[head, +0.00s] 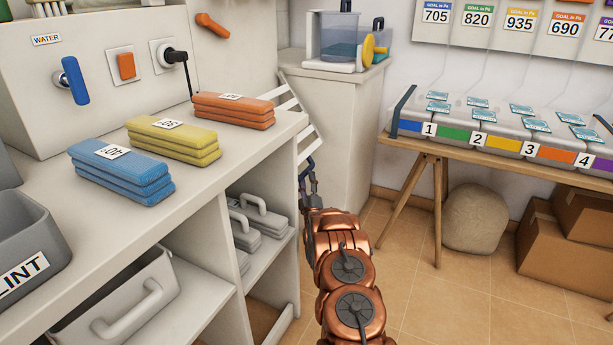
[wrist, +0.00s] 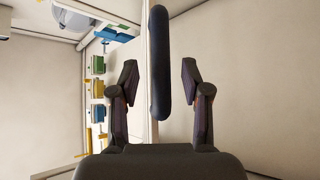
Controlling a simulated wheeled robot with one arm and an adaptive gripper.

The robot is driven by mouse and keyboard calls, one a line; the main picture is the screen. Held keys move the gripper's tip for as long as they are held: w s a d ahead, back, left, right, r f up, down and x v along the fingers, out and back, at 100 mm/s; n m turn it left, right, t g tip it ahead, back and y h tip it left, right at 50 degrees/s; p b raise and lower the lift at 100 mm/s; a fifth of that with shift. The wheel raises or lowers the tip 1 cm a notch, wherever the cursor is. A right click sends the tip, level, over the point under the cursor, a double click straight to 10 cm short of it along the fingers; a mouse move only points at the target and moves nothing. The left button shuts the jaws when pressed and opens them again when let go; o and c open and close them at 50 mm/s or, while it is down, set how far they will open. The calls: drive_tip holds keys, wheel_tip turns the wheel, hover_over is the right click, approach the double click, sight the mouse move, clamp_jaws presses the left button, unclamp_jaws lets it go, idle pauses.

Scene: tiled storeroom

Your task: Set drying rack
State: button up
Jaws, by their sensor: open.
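The drying rack (head: 300,118) is a set of white slats at the end of the counter, standing out at a slant beside the far cabinet. My gripper (head: 307,172) is at the rack's lower front end. In the wrist view my gripper (wrist: 159,75) is open, and a dark rounded bar (wrist: 158,35) lies between its two fingers. The bar looks like the rack's handle. It shows a gap to each finger, slightly nearer the right one. The head view does not show clearly whether anything touches.
The counter (head: 230,150) holds blue (head: 122,172), yellow (head: 172,140) and orange (head: 233,110) cloth stacks and a grey LINT bin (head: 30,235). A wooden bench (head: 430,150) with numbered trays stands right, with cardboard boxes (head: 560,250) below. The tiled floor between is clear.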

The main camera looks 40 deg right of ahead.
drive_tip(key=v, duration=0.8)
drive_tip(key=shift+s+f, duration=0.15)
drive_tip(key=shift+s, duration=0.05)
